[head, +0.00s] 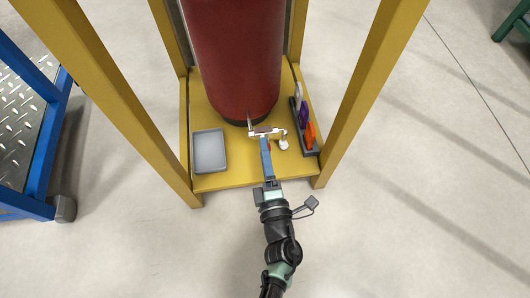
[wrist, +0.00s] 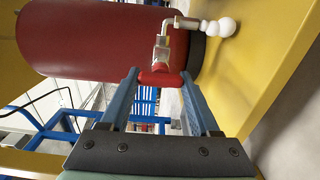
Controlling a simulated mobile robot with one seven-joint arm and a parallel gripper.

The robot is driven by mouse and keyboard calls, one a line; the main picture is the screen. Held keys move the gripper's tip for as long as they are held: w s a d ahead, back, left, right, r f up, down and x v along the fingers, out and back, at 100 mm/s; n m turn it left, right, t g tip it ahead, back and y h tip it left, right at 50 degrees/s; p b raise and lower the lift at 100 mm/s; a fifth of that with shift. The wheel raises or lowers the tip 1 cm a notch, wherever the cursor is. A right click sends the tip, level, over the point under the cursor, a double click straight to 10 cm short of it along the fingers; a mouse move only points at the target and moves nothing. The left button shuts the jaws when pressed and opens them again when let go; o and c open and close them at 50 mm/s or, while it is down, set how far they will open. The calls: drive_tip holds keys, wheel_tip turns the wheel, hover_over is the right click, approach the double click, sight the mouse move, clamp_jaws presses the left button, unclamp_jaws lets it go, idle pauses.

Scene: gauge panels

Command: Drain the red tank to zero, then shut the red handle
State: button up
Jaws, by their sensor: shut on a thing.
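The red tank (head: 235,55) stands upright on a yellow base; in the wrist view the red tank (wrist: 85,42) lies across the upper left. A metal valve (wrist: 162,45) joins its lower end, with a white knobbed piece (wrist: 224,27) to the right; the white piece (head: 283,144) also shows in the head view. The red handle (wrist: 158,79) sits on the valve. My gripper (wrist: 158,84) is shut on the red handle, one blue finger on each side. In the head view my gripper (head: 265,142) partly hides the handle. No gauge reading is visible.
A grey tray (head: 209,151) lies on the base at left. A dark rack (head: 311,150) with white, purple and orange pieces stands at right. Yellow posts (head: 112,98) flank the tank. A blue metal platform (head: 25,100) is at far left.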

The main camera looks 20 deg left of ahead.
drive_tip(key=o, duration=1.4)
drive_tip(key=shift+c, duration=0.2)
drive_tip(key=p+v, duration=0.5)
drive_tip(key=v, duration=0.8)
